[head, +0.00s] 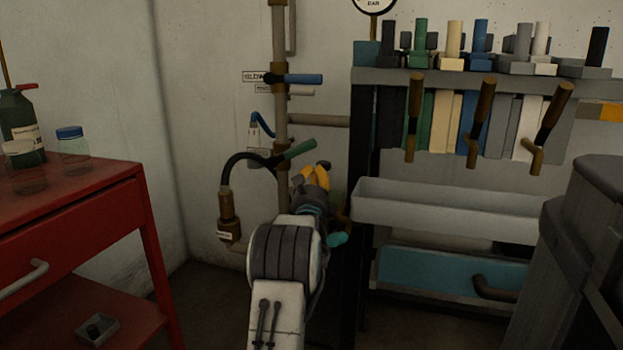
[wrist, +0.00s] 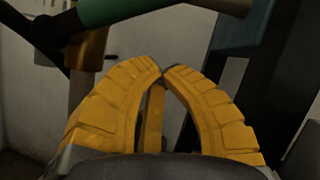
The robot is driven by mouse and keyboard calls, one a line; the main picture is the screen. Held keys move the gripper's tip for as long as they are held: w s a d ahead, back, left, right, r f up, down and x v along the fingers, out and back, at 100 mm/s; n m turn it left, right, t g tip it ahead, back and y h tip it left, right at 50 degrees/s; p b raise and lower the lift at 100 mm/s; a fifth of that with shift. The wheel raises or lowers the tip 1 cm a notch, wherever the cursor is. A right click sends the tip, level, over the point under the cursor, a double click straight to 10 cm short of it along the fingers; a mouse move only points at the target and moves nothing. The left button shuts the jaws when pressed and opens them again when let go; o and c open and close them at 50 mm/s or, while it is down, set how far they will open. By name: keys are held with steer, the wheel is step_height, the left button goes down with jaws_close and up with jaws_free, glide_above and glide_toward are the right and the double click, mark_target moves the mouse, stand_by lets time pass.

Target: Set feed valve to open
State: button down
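Two lever valves sit on the vertical pipe (head: 281,120). The upper one has a blue lever (head: 293,79) pointing right, across the pipe. The lower one has a green lever (head: 299,149) pointing right and slightly up. No label legibly reads "feed", so I cannot tell which is the feed valve. My gripper (head: 319,168) has yellow fingers and is just below the green lever, apart from it. In the wrist view my gripper (wrist: 163,71) has its fingertips together with no lever between them. The green lever (wrist: 125,9) crosses above the fingertips there.
A black hose (head: 238,157) runs from the lower valve to a brass fitting (head: 229,216). A rack with several coloured blocks and brown handles (head: 480,82) and a grey trough (head: 450,208) stand right. A red cart (head: 95,195) with bottles stands left. A grey bin (head: 570,260) is front right.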

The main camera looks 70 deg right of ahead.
mark_target(295, 152)
steer(key=shift+w+a+r, duration=0.3)
steer(key=shift+w+r, duration=0.05)
steer(key=shift+r, duration=0.35)
steer(key=shift+w+a+r, duration=0.25)
steer(key=shift+w+r, duration=0.05)
steer(key=shift+r, duration=0.4)
steer(key=shift+d, duration=0.1)
